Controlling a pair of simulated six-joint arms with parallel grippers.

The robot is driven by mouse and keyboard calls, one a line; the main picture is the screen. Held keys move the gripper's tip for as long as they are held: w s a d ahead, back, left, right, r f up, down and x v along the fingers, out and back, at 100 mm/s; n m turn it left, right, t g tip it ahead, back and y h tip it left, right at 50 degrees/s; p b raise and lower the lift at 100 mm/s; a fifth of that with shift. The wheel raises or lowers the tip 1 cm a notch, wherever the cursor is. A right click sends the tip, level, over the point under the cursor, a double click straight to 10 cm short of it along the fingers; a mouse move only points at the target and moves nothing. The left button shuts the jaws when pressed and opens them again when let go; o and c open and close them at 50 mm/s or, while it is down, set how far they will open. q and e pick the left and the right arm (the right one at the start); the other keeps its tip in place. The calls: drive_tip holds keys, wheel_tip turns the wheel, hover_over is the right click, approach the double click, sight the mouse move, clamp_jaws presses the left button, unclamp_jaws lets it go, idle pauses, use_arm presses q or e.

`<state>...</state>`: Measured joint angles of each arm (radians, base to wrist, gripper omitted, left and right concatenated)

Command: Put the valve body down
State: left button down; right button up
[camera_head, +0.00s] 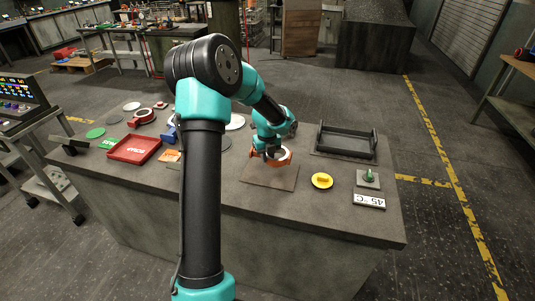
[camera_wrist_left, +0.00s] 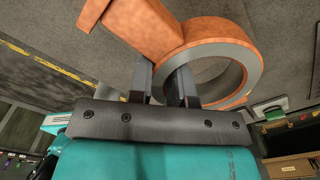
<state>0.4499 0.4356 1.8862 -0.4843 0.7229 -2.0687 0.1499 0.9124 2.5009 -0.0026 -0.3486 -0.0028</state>
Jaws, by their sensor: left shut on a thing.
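The valve body (camera_head: 285,161) is an orange casting with a pale grey ring-shaped flange. It is at the brown square mat (camera_head: 268,180) on the workbench, over the mat's far part; I cannot tell whether it touches the mat. My left gripper (camera_head: 271,154) reaches down to it from above. In the left wrist view the valve body (camera_wrist_left: 150,30) fills the top. There, the fingers of my left gripper (camera_wrist_left: 163,80) are shut on the flange's wall, one finger inside the ring opening and one outside. My right gripper is not in view.
Right of the mat lie a yellow disc (camera_head: 322,181), a green-knobbed block (camera_head: 368,178) and a "45 °C" sign (camera_head: 369,201). A dark open tray (camera_head: 345,152) stands behind. A red tray (camera_head: 134,150) and several discs are at left. The bench front is clear.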

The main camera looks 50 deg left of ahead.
sight(264, 175)
use_arm(q)
drive_tip(key=shift+s+a+r, duration=0.15)
drive_tip(key=shift+s+a, duration=0.15)
drive_tip(key=shift+s, duration=0.3)
drive_tip(key=shift+f, duration=3.3)
drive_tip(key=shift+f, duration=0.25)
drive_tip(key=c, duration=1)
unclamp_jaws()
drive_tip(key=shift+d+f, duration=0.1)
